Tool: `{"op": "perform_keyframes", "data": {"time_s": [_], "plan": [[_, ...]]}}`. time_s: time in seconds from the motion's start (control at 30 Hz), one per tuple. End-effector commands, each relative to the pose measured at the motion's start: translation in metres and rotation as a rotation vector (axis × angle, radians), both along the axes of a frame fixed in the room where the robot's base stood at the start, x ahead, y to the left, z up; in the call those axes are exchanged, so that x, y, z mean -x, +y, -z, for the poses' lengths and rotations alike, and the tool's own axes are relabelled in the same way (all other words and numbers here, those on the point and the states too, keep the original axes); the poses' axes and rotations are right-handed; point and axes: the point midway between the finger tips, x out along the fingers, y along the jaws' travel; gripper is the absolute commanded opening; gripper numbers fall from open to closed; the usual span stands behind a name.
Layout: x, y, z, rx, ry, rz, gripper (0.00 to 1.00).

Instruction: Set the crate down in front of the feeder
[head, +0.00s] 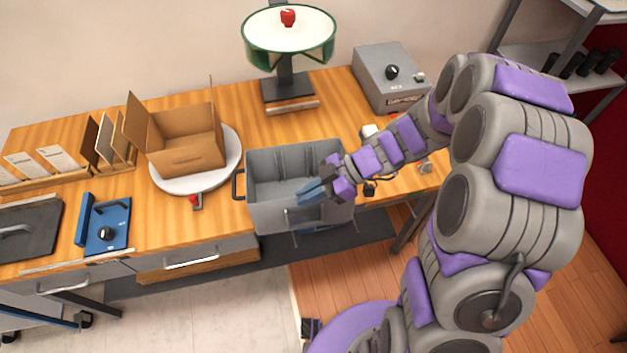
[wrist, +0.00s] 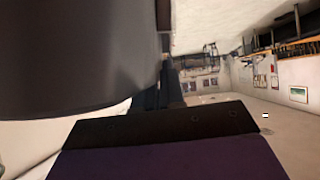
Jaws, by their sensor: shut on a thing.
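The grey open crate (head: 268,218) is at the table's front edge in the head view, its near side reaching past that edge. It looks empty, with ribbed inner walls and a dark handle at its left end. I cannot tell whether it rests on the table or hangs just above it. My gripper (head: 311,193) has blue fingers and is shut on the crate's near wall. A round white bowl with a green rim (head: 262,45), probably the feeder, stands on a dark post behind the crate, with a red knob on top. In the wrist view, a large dark grey shape fills the upper left.
A cardboard box (head: 187,143) sits on a white round plate (head: 232,165) left of the crate. A grey control box (head: 385,80) is at the back right. A blue fixture (head: 105,225) and file holders are at the left. Bare wood (head: 258,127) shows behind the crate.

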Motion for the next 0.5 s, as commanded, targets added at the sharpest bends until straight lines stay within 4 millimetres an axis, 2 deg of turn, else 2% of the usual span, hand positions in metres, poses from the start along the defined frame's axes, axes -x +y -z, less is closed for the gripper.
{"op": "perform_keyframes", "data": {"time_s": [0.5], "plan": [[-0.018,-0.015,-0.007,-0.007,0.003,0.173,0.0]]}}
